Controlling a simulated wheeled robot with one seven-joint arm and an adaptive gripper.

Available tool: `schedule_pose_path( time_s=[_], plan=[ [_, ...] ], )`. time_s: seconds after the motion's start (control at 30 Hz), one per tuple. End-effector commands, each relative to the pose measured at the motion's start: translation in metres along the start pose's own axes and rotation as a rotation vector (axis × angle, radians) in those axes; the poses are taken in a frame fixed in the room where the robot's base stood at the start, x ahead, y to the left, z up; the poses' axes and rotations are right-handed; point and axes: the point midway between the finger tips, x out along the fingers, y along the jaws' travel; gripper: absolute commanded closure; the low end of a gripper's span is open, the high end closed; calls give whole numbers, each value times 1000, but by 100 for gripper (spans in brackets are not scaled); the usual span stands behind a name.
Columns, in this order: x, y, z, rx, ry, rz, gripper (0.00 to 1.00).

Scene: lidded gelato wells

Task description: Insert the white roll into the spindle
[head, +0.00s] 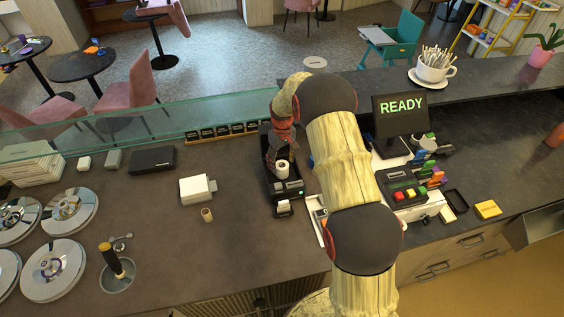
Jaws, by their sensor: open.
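The white roll (282,171) is a small cylinder with a brown core opening at its upper end. It shows at the black printer (289,189), just below my gripper (277,160). My gripper points down over the printer with its fingers open. The fingers are dark against the dark printer, so I cannot tell whether they touch the roll. The spindle cannot be made out; the gripper and roll cover that part of the printer. I cannot tell whether the roll is seated. A white paper piece (284,207) shows at the printer's front.
A brown cardboard tube (207,215) and a white box (196,189) stand to the left on the counter (160,225). The register (403,192) and READY screen (401,112) are right. A glass guard (120,133) runs behind. Round lids (53,270) lie far left.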

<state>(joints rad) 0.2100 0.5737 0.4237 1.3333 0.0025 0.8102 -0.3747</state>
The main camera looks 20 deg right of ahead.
Motion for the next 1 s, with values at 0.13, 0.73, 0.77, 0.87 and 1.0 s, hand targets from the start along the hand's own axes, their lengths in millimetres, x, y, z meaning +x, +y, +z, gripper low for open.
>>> schedule_pose_path(
  time_s=[0.13, 0.73, 0.77, 0.87, 1.0],
  plan=[
    [0, 0, 0, 0, -1, 0, 38],
    [-42, 0, 0, 0, 1, 0, 38],
    [-44, 0, 0, 0, 1, 0, 38],
    [-50, 0, 0, 0, -1, 0, 38],
    [-50, 0, 0, 0, -1, -1, 38]
  ],
)
